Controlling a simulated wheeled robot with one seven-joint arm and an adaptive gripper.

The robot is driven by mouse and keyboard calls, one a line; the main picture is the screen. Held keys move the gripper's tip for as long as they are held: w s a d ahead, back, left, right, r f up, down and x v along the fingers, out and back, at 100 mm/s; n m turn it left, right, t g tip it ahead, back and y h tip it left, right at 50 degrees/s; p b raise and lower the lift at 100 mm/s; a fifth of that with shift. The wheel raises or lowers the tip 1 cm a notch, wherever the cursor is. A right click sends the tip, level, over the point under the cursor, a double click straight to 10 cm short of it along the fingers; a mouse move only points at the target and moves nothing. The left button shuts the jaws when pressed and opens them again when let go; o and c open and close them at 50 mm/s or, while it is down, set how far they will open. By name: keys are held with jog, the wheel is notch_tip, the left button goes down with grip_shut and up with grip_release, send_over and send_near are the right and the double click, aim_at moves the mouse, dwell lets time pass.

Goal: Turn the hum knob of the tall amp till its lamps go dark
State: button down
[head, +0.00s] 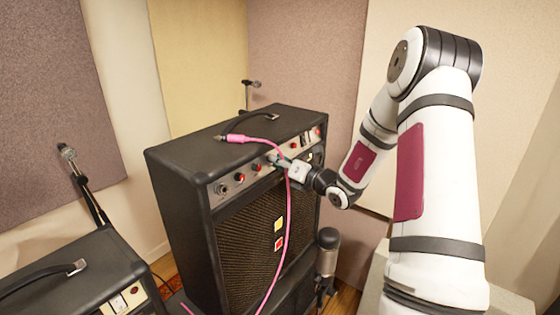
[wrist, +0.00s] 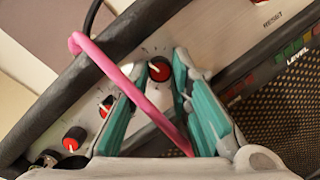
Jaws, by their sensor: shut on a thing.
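The tall amp (head: 190,165) is black, with a silver panel of red-capped knobs along its upper front edge. My gripper (head: 279,160) is at this panel. In the wrist view my gripper (wrist: 160,72) has its teal fingers on both sides of a red-capped knob (wrist: 158,69) with a white pointer and is shut on it. I cannot read this knob's label. A coloured strip of red and green bars (wrist: 293,47) marked LEVEL lies right of the fingers; I cannot tell whether it is lit. The knob is mostly hidden by my gripper in the head view.
A pink cable (head: 289,205) lies over the amp's top and hangs down its front; it crosses between my fingers and the wrist camera. More red-capped knobs (wrist: 73,139) sit to the left. A lower amp (head: 70,270) is at front left, and a microphone (head: 327,250) stands right of the tall amp.

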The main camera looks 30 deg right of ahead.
jog(key=shift+m, duration=0.4)
jog(key=c, duration=1.5)
grip_release()
jog(key=shift+o, duration=0.2)
